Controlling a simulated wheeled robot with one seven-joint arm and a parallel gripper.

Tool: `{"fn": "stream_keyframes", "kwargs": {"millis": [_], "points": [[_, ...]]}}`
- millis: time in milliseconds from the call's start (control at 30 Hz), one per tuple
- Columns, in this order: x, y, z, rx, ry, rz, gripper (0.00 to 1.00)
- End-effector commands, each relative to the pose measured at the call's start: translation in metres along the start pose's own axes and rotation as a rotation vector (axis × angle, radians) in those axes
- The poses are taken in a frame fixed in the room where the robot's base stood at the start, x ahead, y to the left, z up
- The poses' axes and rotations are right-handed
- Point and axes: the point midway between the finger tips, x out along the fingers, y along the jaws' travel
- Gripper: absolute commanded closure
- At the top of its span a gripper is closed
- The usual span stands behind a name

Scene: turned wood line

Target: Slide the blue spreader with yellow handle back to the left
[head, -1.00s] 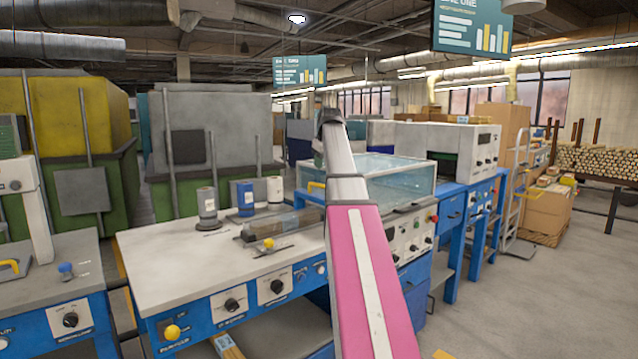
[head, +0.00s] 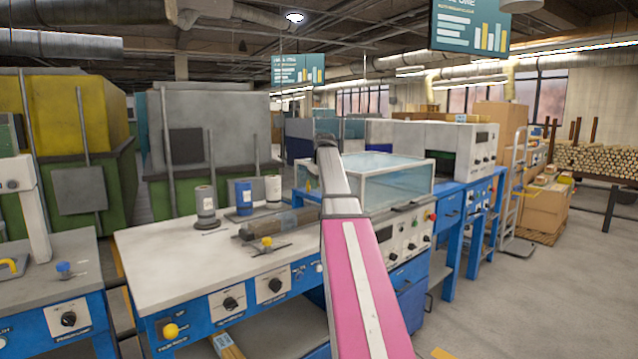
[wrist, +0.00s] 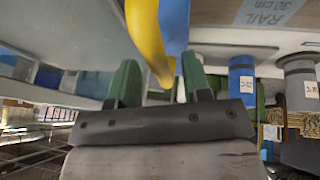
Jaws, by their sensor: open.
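In the wrist view my gripper (wrist: 158,84) has two green fingers standing apart, with nothing seen clamped between them. The yellow handle (wrist: 147,38) of the spreader curves down from the top edge to the gap between the fingertips. I cannot tell whether it touches a finger. The blue spreader (wrist: 176,22) shows partly behind the handle; its rest is cut off by the frame. In the head view my arm hides the gripper. A small yellow bit (head: 309,184) shows left of my arm by the clear-sided tank; I cannot tell if it is the handle.
The clear-sided tank (head: 385,182) stands behind my arm. The pale bench (head: 165,258) at left holds a grey bottle (head: 206,207), a blue bottle (head: 244,196), a dark roller (head: 280,223) and a yellow-knobbed tool (head: 267,242). A rail label (wrist: 268,12) shows in the wrist view.

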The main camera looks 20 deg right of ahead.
Motion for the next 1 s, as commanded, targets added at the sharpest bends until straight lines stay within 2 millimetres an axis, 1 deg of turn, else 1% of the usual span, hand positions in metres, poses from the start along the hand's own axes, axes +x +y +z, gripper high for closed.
{"fn": "stream_keyframes", "kwargs": {"millis": [33, 67, 100, 200, 367, 467, 567, 633, 767, 867, 1000], "points": [[0.000, 0.000, 0.000, 0.000, 0.000, 0.000, 0.56], [0.000, 0.000, 0.000, 0.000, 0.000, 0.000, 0.59], [0.000, 0.000, 0.000, 0.000, 0.000, 0.000, 0.72], [0.000, 0.000, 0.000, 0.000, 0.000, 0.000, 1.00], [-0.001, -0.001, 0.000, 0.000, 0.000, 0.000, 1.00], [-0.001, -0.005, 0.000, 0.000, 0.000, -0.001, 1.00], [-0.003, -0.016, 0.000, -0.001, 0.000, -0.001, 1.00], [-0.005, -0.028, 0.000, -0.002, 0.000, -0.001, 1.00], [-0.012, -0.060, -0.002, -0.004, 0.000, -0.002, 1.00], [-0.018, -0.093, -0.004, -0.005, 0.001, -0.003, 1.00], [-0.027, -0.142, -0.008, -0.005, 0.001, -0.003, 1.00]]}}
